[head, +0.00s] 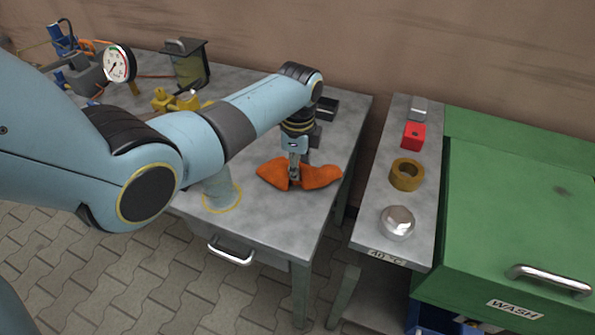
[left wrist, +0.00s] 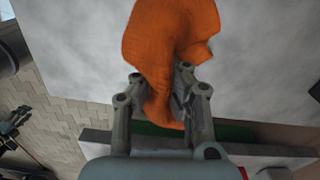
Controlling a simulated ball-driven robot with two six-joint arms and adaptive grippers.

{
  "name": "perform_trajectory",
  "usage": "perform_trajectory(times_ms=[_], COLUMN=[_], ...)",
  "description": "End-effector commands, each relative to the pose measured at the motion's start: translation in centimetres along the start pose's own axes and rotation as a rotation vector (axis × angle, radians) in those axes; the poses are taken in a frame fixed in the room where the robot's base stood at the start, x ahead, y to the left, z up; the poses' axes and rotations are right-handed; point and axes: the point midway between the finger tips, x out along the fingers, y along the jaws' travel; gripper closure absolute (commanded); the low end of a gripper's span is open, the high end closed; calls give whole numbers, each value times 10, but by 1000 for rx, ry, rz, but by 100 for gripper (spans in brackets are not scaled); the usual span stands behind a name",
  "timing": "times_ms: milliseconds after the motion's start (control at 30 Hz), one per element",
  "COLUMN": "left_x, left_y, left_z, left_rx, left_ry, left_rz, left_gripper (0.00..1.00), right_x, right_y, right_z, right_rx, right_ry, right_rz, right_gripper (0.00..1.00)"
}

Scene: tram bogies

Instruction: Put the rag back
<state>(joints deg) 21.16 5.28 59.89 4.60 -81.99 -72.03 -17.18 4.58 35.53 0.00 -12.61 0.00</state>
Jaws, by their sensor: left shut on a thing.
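The rag (head: 318,177) is orange and crumpled, low at the right end of the grey metal table (head: 270,225) in the head view. I cannot tell whether it still touches the tabletop. My left gripper (head: 294,178) points down and is shut on the rag's middle, with cloth spreading to both sides. In the left wrist view the rag (left wrist: 168,45) is pinched between the fingers (left wrist: 160,100) and hides part of them. My right gripper is in neither view.
A pressure gauge (head: 118,64), a yellow fitting (head: 162,100) and a dark-framed container (head: 187,65) stand on the table's left part. A narrow shelf (head: 385,225) holds a red block (head: 413,136), a tan ring (head: 406,174) and a silver dome (head: 397,222). A green wash cabinet (head: 510,220) stands right.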

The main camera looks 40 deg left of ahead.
Motion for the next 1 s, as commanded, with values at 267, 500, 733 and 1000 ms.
perform_trajectory(times_ms=[267, 500, 733, 1000], left_x=[3, 3, 2, -1], left_y=[3, 3, 2, 3], left_z=[0, 0, 0, 0], left_rx=[0, 0, 0, 0], left_ry=[0, 0, 0, 0], left_rz=[3, 3, 2, 2], left_gripper=[100, 72, 52, 52], right_x=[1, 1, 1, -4], right_y=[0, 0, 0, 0], right_z=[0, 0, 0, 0], right_rx=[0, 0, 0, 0], right_ry=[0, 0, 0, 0], right_rz=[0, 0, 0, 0], right_gripper=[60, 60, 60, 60])
